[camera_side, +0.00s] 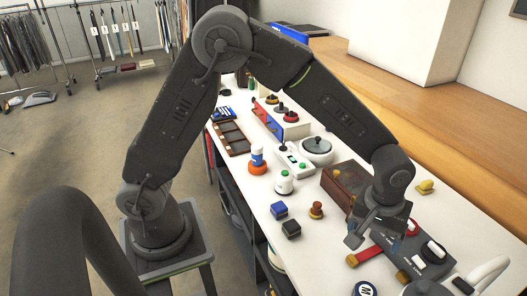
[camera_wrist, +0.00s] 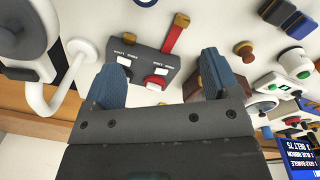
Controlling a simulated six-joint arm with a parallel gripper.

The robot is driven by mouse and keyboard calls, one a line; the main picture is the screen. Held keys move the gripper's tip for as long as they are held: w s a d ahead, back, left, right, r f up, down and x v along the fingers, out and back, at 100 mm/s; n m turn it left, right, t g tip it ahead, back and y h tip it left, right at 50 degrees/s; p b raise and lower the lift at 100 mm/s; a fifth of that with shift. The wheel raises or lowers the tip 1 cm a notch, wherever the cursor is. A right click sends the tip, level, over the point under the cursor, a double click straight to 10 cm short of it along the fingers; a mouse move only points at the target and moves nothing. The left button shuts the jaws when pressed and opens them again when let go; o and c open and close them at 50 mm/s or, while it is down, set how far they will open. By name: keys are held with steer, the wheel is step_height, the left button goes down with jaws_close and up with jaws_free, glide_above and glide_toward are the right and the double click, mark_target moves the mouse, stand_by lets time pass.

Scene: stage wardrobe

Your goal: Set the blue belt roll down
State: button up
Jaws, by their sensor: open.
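My gripper (camera_side: 378,238) is low over the right part of the white table, beside a grey switch box (camera_side: 422,256). In the wrist view its two blue-grey fingers (camera_wrist: 162,72) are wide apart, with nothing held between them. No thing shows clearly as a belt roll. A small blue block (camera_side: 279,210) stands on the table left of my gripper, and it also shows in the wrist view (camera_wrist: 277,11); I cannot tell whether it is the roll. A red strip with a brass end (camera_side: 369,254) lies by the switch box.
A dark block (camera_side: 291,229) and a brown knob (camera_side: 316,210) stand near the blue block. A brown box (camera_side: 345,184) is close behind my gripper. A white curved handle (camera_side: 487,272) rises at right. Several buttons and a round dish (camera_side: 317,150) crowd the far table.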

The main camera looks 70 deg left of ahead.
steer(key=s+a+r+m+t, duration=0.1)
steer(key=s+a+r, duration=0.2)
steer(key=a+r, duration=0.35)
steer(key=s+a+r+m+t, duration=0.2)
steer(key=s+a+r, duration=0.3)
steer(key=s, duration=0.3)
steer(key=s+a+r+m+t, duration=0.1)
steer(key=s+a+r+m, duration=0.2)
steer(key=s, duration=0.5)
steer(key=shift+a+r+t, duration=0.4)
steer(key=shift+a+r, duration=0.45)
steer(key=shift+a, duration=0.2)
